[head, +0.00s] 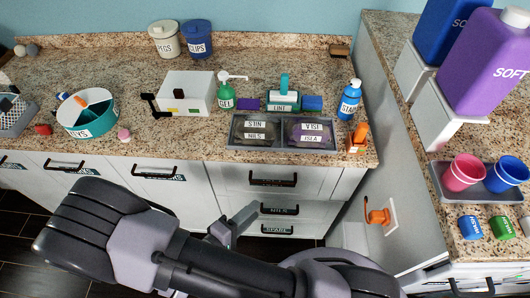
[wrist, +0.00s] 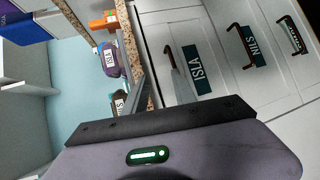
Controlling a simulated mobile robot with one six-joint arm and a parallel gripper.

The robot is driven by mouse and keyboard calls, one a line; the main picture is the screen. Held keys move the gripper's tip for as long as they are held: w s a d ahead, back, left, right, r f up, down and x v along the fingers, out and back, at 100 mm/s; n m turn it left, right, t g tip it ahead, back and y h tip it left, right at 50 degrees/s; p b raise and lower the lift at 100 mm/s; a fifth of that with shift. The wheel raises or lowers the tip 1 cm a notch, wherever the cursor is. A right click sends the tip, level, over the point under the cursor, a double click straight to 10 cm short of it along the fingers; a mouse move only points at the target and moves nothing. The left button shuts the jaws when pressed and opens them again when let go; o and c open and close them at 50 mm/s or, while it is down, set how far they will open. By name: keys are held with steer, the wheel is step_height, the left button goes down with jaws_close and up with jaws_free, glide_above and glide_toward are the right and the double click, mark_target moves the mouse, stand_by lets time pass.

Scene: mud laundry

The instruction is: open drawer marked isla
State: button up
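The drawer marked ISLA (wrist: 195,70) has a white front, a teal label and a dark bar handle (wrist: 168,50). It is the top drawer of the stack in the head view (head: 235,177), with its handle (head: 273,179) below the counter edge. The drawer looks shut. My gripper (head: 245,212) is in front of the stack, below and left of that handle. In the wrist view two grey fingers stand apart with drawer front showing between them, so my gripper (wrist: 158,68) looks open and empty. The handle is close ahead of the fingertips; I see no contact.
Drawers marked NILS (wrist: 255,45) and SPARE (head: 277,229) are below. A grey tray (head: 231,134) with labelled bundles sits on the counter above. A side panel with an orange fixture (head: 378,215) stands to the right. Other drawer handles (head: 155,172) lie to the left.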

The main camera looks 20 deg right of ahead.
mark_target(271, 182)
step_height(271, 182, down, 5)
steer(key=a+n+t+y, duration=0.1)
steer(key=n+t+y, duration=0.1)
steer(key=n+t, duration=0.1)
steer(key=b+x, duration=0.1)
steer(key=x, duration=0.4)
steer(key=b+x, duration=0.1)
steer(key=x, duration=0.4)
steer(key=b+x, duration=0.1)
steer(key=x, duration=0.5)
steer(key=shift+w+d+r+b, duration=0.15)
steer(key=shift+r+b, duration=0.15)
steer(key=shift+b, duration=0.05)
jaws_close()
